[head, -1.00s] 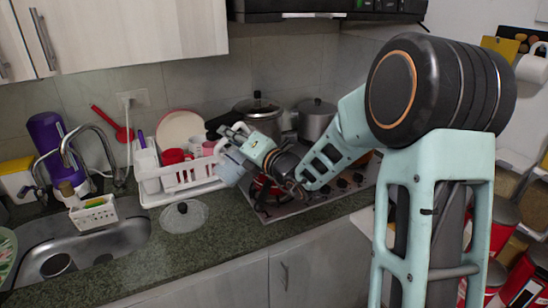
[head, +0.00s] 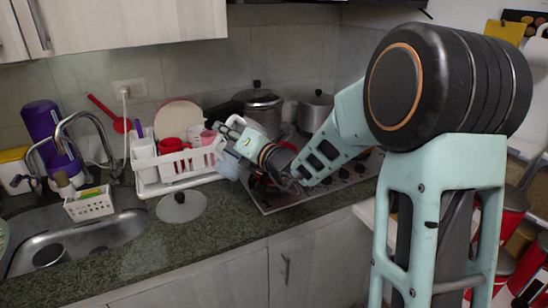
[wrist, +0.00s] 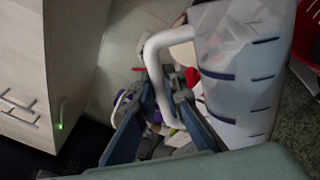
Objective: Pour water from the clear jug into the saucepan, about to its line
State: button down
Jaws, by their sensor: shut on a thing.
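The clear jug (wrist: 243,75), with dark blue level marks and a white handle (wrist: 155,75), fills the right of the wrist view. My gripper (wrist: 165,105) is shut on the handle. In the head view my gripper (head: 229,134) holds the jug (head: 229,165) in the air between the dish rack and the stove. The jug looks tilted; its water level cannot be made out. No saucepan is clearly visible; something dark and red lies behind my gripper on the stove, mostly hidden.
The stove (head: 283,203) lies right of a white dish rack (head: 152,185) with cups and a plate. Two lidded pots (head: 258,102) (head: 314,112) stand at the back. A glass lid (head: 181,207) lies on the counter (head: 215,235). The sink (head: 85,240) is at left.

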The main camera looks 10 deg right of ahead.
aim_at(215, 147)
jog(key=b, duration=0.1)
jog(key=f+n, duration=0.1)
jog(key=a+f+b, duration=0.1)
jog(key=shift+s+f+n+b, duration=0.2)
jog(key=shift+s+n+b, duration=0.05)
jog(key=shift+n+b, duration=0.05)
jog(key=shift+r, duration=0.3)
jog(key=shift+s+a+f+n+b, duration=0.15)
jog(key=shift+f+n+b, duration=0.15)
jog(key=shift+f+b, duration=0.25)
jog(key=b, duration=0.2)
jog(key=s+a+n+b, duration=0.1)
jog(key=shift+a+f+n+b, duration=0.25)
jog(key=shift+f+n+b, duration=0.05)
jog(key=shift+f+b, duration=0.1)
jog(key=a+f+n+b, duration=0.1)
jog(key=n+b, duration=0.1)
jog(key=b, duration=0.1)
jog(key=s+a+f+n+b, duration=0.1)
jog(key=b, duration=0.3)
jog(key=s+a+f+n+b, duration=0.1)
jog(key=n+b, duration=0.1)
jog(key=b, duration=0.2)
jog(key=shift+n, duration=0.3)
jog(key=shift+r, duration=0.2)
